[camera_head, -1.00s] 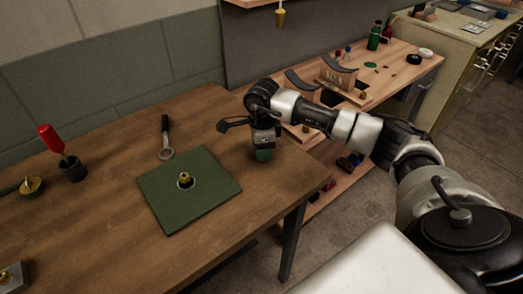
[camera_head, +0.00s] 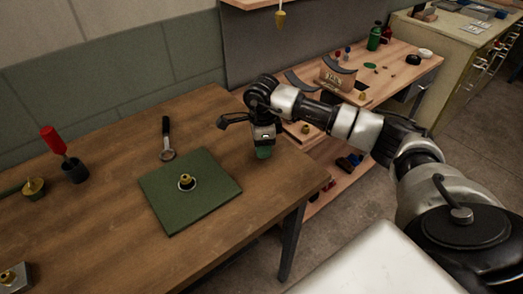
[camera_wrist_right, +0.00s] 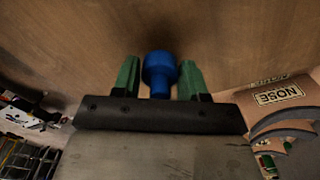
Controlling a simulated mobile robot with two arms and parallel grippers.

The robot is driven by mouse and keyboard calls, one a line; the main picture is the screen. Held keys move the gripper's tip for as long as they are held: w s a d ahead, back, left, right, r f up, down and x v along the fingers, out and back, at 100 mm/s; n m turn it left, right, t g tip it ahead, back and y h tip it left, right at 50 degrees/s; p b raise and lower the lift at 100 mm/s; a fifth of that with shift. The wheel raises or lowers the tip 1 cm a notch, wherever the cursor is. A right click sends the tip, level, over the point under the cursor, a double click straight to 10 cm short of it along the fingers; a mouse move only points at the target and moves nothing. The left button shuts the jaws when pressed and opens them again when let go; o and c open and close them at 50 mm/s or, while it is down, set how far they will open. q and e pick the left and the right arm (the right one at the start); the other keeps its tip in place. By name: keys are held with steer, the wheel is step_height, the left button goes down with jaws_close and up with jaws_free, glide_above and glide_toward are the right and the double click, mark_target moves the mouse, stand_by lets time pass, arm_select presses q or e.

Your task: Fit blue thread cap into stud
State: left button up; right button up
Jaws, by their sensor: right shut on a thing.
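The blue thread cap (camera_wrist_right: 159,72) is between the two green fingers of my right gripper (camera_wrist_right: 160,80) in the right wrist view, with its wide end outward. In the head view my right gripper (camera_head: 264,152) points down above the right part of the wooden table, and the cap is hidden there. A brass stud (camera_head: 186,181) with a pale ring at its base stands upright on the green mat (camera_head: 212,205). My right gripper is to the right of the stud and apart from it. My left gripper is not in view.
A wrench (camera_head: 167,140) lies behind the mat. A red-handled tool stands in a dark cup (camera_head: 75,171) at left, beside a brass piece (camera_head: 34,187). A metal block (camera_head: 12,278) is at the lower left. A wooden bench (camera_head: 400,75) with parts stands beyond the table.

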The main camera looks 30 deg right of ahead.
steer(key=shift+r, duration=0.3)
steer(key=shift+r+p, duration=0.95)
steer(key=shift+r, duration=0.5)
